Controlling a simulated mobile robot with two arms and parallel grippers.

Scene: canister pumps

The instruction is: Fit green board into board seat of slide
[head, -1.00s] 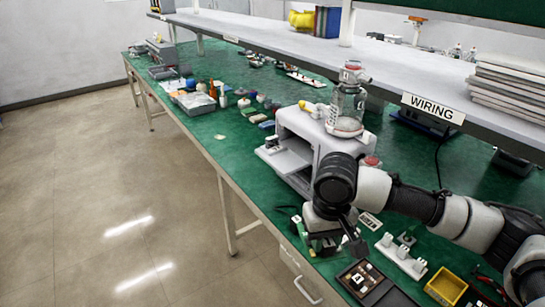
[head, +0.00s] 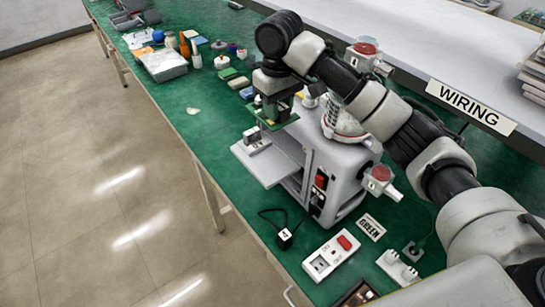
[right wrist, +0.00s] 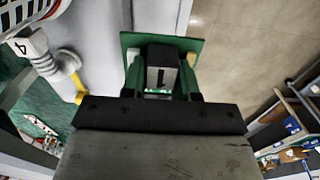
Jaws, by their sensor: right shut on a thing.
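My right gripper (head: 277,108) is shut on the green board (head: 262,116) and holds it above the far side of the machine's pulled-out slide. In the right wrist view the green board (right wrist: 192,45) shows beyond the fingers, with a block marked "1" between them (right wrist: 162,82). The slide (head: 268,168) is a pale flat tray sticking out to the left of the grey-white machine (head: 337,180). A small light block (head: 257,138) is at the slide's far edge. I cannot make out the board seat. My left gripper is not in view.
Small parts and a grey tray (head: 163,65) are beyond. A shelf marked WIRING runs along the right.

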